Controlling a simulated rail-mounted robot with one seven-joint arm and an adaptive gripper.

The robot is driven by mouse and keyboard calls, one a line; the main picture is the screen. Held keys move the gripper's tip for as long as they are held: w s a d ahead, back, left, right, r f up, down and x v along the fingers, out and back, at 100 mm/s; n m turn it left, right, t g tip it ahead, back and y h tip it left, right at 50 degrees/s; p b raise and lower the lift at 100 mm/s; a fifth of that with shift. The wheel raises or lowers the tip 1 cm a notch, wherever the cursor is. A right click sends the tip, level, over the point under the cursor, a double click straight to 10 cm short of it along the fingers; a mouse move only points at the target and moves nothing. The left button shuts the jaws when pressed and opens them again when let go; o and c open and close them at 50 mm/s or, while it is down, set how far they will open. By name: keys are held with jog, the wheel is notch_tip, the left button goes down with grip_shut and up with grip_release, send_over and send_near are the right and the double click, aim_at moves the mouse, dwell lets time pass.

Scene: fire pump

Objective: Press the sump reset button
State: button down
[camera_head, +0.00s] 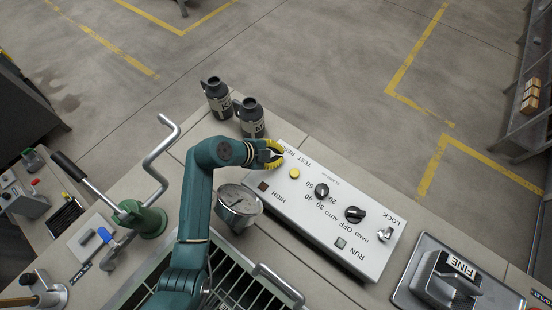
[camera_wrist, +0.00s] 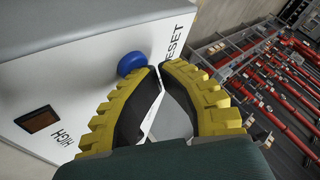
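The white control panel (camera_head: 318,222) lies on the bench, with its printed labels upside down in the head view. The blue button (camera_wrist: 132,63) is beside the word RESET in the wrist view; in the head view my gripper hides it. My gripper (camera_head: 276,156) is at the panel's upper left end. I cannot tell whether a tip touches the button.
A yellow button (camera_head: 294,173) by TEST, a dark red HIGH window (camera_head: 263,187) and black knobs (camera_head: 355,214) are on the panel. Two dark bottles (camera_head: 251,119) stand behind the gripper. A green crank device (camera_head: 143,219) is at left.

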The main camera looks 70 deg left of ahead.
jog(key=shift+r+p, duration=0.65)
jog(key=shift+r, duration=0.25)
jog(key=shift+r+p, duration=1.75)
jog(key=shift+r, duration=0.75)
